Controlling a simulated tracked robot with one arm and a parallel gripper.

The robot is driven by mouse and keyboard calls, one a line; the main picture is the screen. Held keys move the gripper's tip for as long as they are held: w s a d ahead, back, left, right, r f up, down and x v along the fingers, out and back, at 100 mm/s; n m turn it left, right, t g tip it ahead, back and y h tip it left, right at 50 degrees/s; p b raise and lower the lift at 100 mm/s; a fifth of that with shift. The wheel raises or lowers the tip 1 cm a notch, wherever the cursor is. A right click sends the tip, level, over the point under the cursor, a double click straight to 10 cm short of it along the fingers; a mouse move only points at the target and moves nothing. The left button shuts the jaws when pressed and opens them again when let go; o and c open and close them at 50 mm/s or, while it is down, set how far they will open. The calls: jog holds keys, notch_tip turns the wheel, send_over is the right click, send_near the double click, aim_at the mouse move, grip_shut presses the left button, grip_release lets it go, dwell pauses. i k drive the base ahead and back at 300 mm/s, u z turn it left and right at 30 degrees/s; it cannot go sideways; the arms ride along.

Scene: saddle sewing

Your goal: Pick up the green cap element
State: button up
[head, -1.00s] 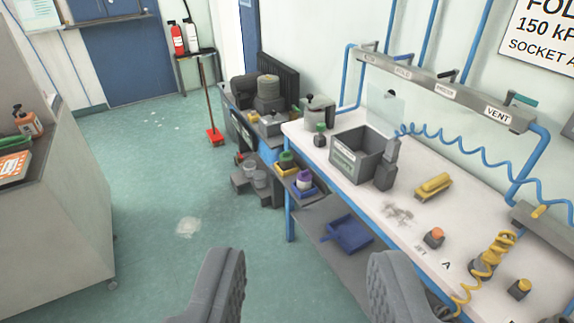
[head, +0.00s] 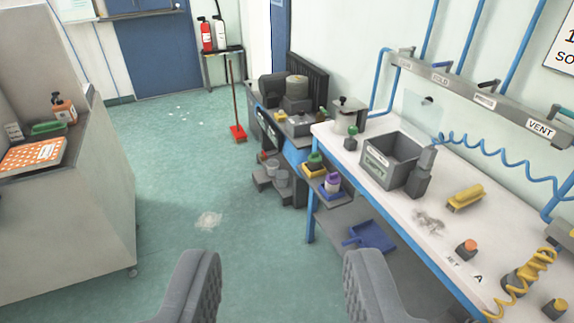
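My gripper (head: 281,262) is open and empty, its two grey ridged fingers at the bottom of the view above the floor. Several green-topped things show, and I cannot tell for certain which is the green cap element. A small dark piece with a green cap (head: 351,138) stands on the white bench beside the grey bin. All are well beyond my fingers.
The white bench (head: 420,210) runs along the right, with a grey bin (head: 391,160), yellow block (head: 465,197) and coiled hoses. A blue tray (head: 371,236) lies on its lower shelf. A grey cabinet (head: 65,230) stands left. The green floor (head: 180,200) between is mostly clear.

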aim_at(315, 159)
jog(key=u, duration=1.3)
jog(key=i, duration=2.7)
jog(key=z, duration=3.2)
jog(key=i, duration=0.25)
jog(key=z, duration=0.25)
